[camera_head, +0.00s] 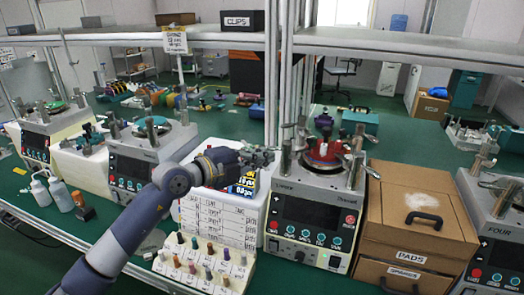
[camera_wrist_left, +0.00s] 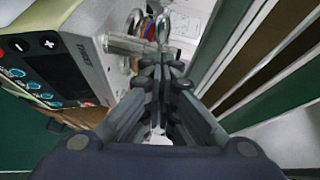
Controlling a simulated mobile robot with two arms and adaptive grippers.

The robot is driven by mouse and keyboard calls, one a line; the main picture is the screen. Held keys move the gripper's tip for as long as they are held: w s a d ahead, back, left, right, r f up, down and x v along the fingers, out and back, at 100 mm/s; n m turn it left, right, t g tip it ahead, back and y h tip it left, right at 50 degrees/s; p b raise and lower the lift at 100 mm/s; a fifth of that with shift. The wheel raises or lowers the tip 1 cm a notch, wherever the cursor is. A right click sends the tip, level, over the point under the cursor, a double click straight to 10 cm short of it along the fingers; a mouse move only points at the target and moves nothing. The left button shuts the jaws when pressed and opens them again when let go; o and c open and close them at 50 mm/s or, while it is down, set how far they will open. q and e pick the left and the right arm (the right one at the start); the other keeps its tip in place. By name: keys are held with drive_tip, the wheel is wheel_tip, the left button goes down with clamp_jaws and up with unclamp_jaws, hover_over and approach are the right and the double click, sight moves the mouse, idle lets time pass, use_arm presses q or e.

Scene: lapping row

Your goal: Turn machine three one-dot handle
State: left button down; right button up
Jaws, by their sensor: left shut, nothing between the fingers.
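A lapping machine with a red top (camera_head: 325,155) stands at centre right, with a dark front panel, buttons and metal posts. Its left metal post (camera_head: 286,160) is just right of my left gripper (camera_head: 262,157). The gripper is shut and empty. In the left wrist view the closed fingers (camera_wrist_left: 160,85) point toward a horizontal metal bar (camera_wrist_left: 130,46) and a rounded metal part (camera_wrist_left: 162,27), close ahead. A machine's panel (camera_wrist_left: 40,70) is on the left there. I cannot make out dot marks or the machine's number. My right gripper is not in view.
A white label board (camera_head: 218,222) and a rack of coloured pegs (camera_head: 205,268) stand below my left arm. Brown drawers (camera_head: 418,215) stand right of the red-topped machine. Other machines stand at left (camera_head: 145,160) and far right (camera_head: 500,220). A shelf rail (camera_head: 400,47) runs above.

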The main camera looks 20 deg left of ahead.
sight(267, 148)
use_arm(q)
drive_tip(key=shift+w+a+f, duration=0.15)
drive_tip(key=shift+w+a, duration=0.05)
drive_tip(key=shift+w, duration=0.6)
drive_tip(key=shift+w+a+r+p, duration=0.2)
drive_tip(key=shift+w+a+p, duration=0.35)
drive_tip(key=shift+p, duration=0.55)
drive_tip(key=shift+w+a+f, duration=0.15)
drive_tip(key=shift+w+a, duration=0.05)
drive_tip(key=shift+w, duration=0.05)
drive_tip(key=shift+a, duration=0.1)
